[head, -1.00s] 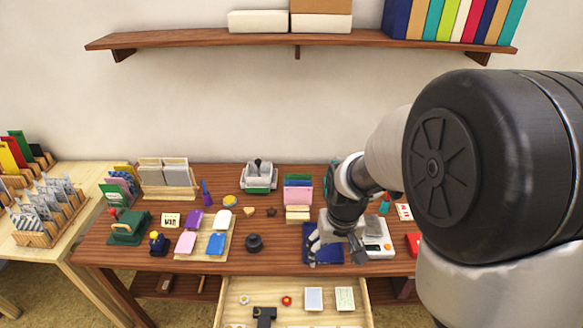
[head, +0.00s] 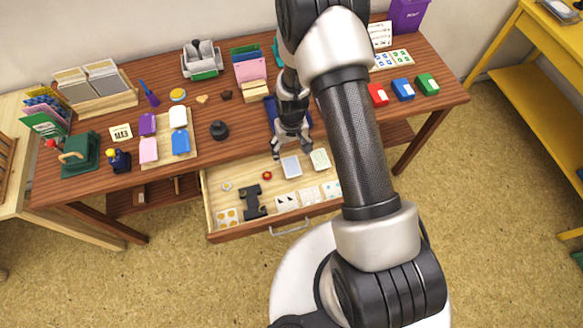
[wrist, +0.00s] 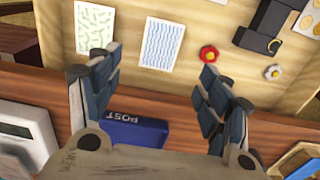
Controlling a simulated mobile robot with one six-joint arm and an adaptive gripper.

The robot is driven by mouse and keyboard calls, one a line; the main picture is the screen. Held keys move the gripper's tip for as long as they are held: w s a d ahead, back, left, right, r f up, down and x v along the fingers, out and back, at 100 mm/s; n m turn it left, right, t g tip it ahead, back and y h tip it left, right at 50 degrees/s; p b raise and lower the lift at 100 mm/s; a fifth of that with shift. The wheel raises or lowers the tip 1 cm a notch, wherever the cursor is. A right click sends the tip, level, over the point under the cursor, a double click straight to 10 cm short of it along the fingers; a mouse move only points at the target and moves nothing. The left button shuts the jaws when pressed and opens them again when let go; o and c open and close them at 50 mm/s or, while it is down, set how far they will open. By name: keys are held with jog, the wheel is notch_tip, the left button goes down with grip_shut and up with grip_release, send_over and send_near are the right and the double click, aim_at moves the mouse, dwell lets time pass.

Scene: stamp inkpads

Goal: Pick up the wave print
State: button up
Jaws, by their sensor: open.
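The wave print (wrist: 162,44) is a white card with blue wavy lines, lying flat in the open drawer. In the head view it is the pale blue card (head: 291,167) just in front of my gripper (head: 290,150). In the wrist view my gripper (wrist: 155,68) has its dark jointed fingers spread wide, with nothing between them. It hangs above the desk's front edge, with the print beyond the fingertips. A card with green marks (wrist: 96,27) lies beside the print.
The wooden drawer (head: 214,205) also holds a red flower (wrist: 208,54), a white flower (wrist: 272,72), a black punch-like tool (head: 252,202) and several more cards. Inkpads stand at the right, including a red one (head: 377,94).

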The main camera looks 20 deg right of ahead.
aim_at(292, 166)
notch_tip(292, 166, down, 3)
jog(key=shift+r+b, duration=0.1)
jog(key=shift+b, duration=0.2)
jog(key=shift+s+f+b, duration=0.2)
jog(key=shift+f+b, duration=0.85)
jog(key=shift+f, duration=1.55)
jog(key=shift+f+b, duration=0.25)
jog(key=shift+b, duration=0.05)
jog(key=c, duration=0.8)
